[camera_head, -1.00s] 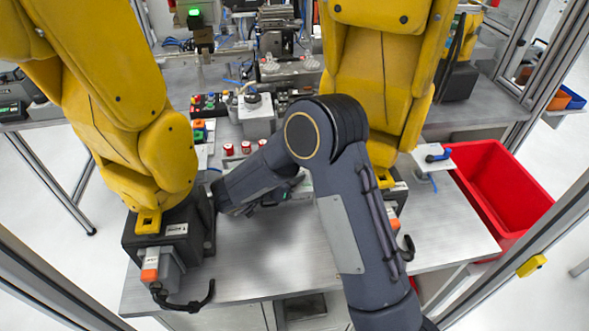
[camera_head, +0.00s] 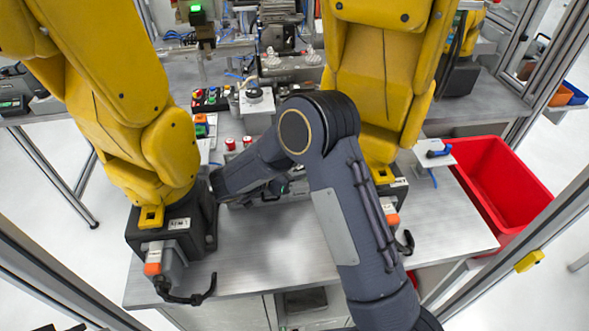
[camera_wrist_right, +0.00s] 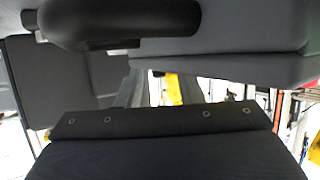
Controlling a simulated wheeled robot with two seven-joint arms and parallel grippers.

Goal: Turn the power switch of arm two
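Two yellow robot arms stand on the metal table: one at the left (camera_head: 160,120) and one at the right (camera_head: 375,90). Small control boxes with coloured buttons and knobs (camera_head: 211,99) sit between them; I cannot tell which part is arm two's power switch. My dark right arm rises from the lower right, bends at its elbow and points left. My right gripper (camera_head: 272,190) is over the table close to the left arm's black base (camera_head: 175,229), with its fingers partly hidden and their opening unclear. The right wrist view is mostly filled by my dark arm parts. My left gripper is out of view.
Small red cylinders (camera_head: 230,144) stand behind my forearm. A red bin (camera_head: 508,190) is at the right beside the table. Orange-topped connectors (camera_head: 152,262) and black cables stick out at the base fronts. The front table surface (camera_head: 265,260) is clear.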

